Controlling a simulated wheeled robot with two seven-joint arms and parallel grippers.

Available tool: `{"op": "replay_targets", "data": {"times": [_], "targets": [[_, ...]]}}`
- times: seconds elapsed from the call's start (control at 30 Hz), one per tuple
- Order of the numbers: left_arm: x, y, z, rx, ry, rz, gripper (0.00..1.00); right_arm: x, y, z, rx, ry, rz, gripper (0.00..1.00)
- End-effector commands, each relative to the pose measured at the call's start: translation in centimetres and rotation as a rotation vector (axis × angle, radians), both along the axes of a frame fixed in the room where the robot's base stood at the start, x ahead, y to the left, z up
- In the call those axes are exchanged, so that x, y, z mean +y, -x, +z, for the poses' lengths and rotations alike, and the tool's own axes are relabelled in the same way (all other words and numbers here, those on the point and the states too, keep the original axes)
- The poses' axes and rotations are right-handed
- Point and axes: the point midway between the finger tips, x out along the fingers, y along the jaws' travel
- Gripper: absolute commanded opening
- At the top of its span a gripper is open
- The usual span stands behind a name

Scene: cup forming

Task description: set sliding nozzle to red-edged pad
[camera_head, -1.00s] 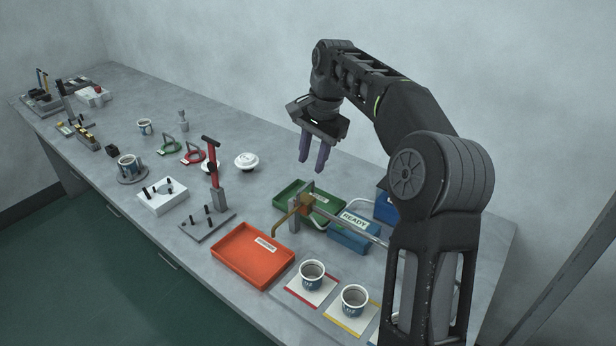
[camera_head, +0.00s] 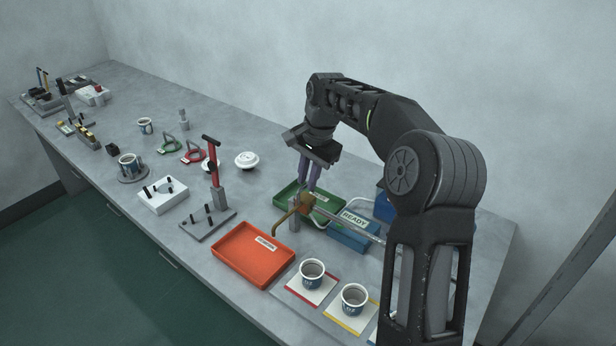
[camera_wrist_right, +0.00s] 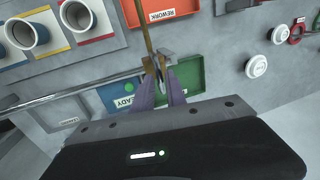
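The brass sliding nozzle (camera_head: 283,229) has a curved spout and rides on a rail (camera_head: 350,233). It stands between the orange tray and the green tray, to the left of the pads in the head view. The red-edged pad (camera_head: 323,299) carries a white-rimmed blue cup (camera_head: 312,271). My right gripper (camera_head: 309,188) points down with its purple fingertips at the nozzle's carriage. In the right wrist view the fingers (camera_wrist_right: 161,82) lie either side of the carriage (camera_wrist_right: 162,62). Whether they press on it cannot be told. My left gripper is out of view.
A yellow-edged pad (camera_head: 341,322) with another cup (camera_head: 354,298) lies right of the red-edged one. A red-handled press (camera_head: 213,165) stands to the left.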

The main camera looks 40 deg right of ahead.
Motion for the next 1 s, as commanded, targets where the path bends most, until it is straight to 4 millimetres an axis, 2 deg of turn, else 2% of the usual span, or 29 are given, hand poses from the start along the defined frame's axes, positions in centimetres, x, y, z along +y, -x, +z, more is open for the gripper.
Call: {"op": "replay_targets", "data": {"times": [0.03, 0.2, 1.0], "targets": [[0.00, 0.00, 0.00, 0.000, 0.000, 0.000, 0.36, -0.01, 0.00, 0.02, 0.000, 0.000, 0.000, 0.12], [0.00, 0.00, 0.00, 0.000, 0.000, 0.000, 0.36, -0.01, 0.00, 0.03, 0.000, 0.000, 0.000, 0.00], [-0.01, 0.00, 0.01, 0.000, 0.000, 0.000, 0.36, -0.01, -0.01, 0.06, -0.001, 0.001, 0.000, 0.00]]}}
